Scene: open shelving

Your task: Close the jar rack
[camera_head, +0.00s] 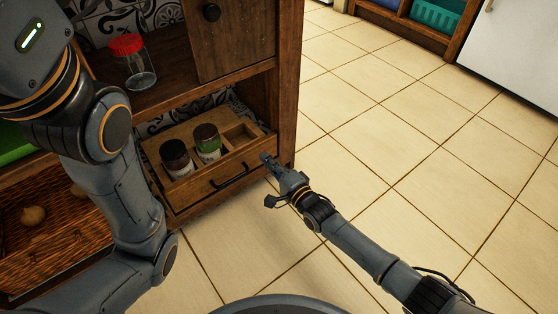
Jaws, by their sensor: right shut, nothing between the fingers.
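The jar rack (218,185) is a wooden pull-out drawer low in the shelving, with a dark handle on its front. It is pulled partly out, with its inside showing from above. My right gripper (267,176) is shut and empty, by the right end of the rack front, to the right of the handle. I cannot tell whether it touches the wood. My left arm crosses the left side of the view; its gripper is out of view.
A red-lidded glass jar (139,71) stands on the shelf above the rack. A wicker basket (50,240) with round items is at lower left. A wooden door (235,45) with a knob is above. Tiled floor (400,130) is clear at right.

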